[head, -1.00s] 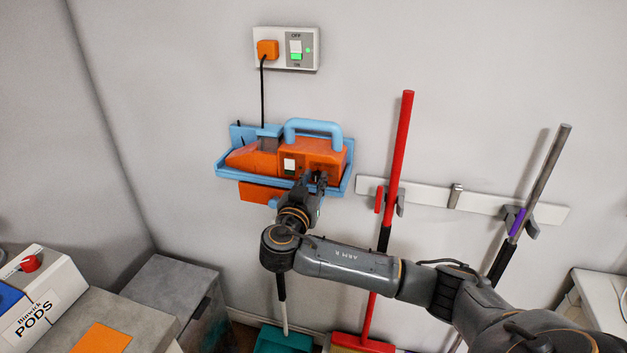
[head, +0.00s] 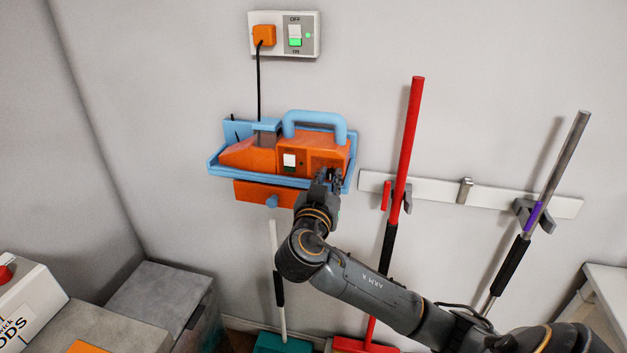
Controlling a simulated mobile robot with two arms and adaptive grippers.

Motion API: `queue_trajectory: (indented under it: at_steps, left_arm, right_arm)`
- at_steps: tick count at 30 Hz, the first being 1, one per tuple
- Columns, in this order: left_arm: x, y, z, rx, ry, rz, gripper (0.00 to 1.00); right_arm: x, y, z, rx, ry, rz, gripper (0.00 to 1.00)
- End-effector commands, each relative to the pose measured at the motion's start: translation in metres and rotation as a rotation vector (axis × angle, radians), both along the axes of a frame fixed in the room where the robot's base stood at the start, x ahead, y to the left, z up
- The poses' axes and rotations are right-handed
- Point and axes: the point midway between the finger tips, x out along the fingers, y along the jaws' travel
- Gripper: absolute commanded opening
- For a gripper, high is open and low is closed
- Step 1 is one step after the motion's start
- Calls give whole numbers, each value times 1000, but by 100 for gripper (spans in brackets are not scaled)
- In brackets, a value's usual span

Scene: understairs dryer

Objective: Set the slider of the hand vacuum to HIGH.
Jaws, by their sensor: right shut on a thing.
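The orange hand vacuum (head: 258,154) with its blue handle sits in a blue wall holder (head: 221,170). A white switch (head: 289,160) shows on its front. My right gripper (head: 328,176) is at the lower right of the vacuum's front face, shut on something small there. The fingers hide that part, so the slider and its setting cannot be made out. My left gripper is not in view.
Above is a wall socket (head: 308,47) with an orange plug (head: 264,36) and a black cable down to the holder. A red-handled tool (head: 408,140) and a grey-handled one (head: 567,150) hang from a white rail (head: 430,191) at right. Grey boxes (head: 160,288) stand at lower left.

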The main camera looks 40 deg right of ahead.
Motion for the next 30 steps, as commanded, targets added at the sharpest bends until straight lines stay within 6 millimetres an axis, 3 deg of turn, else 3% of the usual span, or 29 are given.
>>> queue_trajectory:
  at_steps: [10, 11, 14, 24, 30]
  left_arm:
    - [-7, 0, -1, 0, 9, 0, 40]
    - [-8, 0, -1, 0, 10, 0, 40]
    - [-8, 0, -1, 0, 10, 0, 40]
    - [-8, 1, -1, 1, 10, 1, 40]
    - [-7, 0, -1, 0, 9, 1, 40]
  right_arm:
    - [-3, -3, 0, -3, 3, -7, 0]
    - [-3, -3, 0, -3, 3, -7, 22]
    - [-3, -3, 0, -3, 2, -7, 42]
    - [-4, 0, 1, -3, 0, -4, 42]
    - [-21, 21, 0, 1, 1, -1, 42]
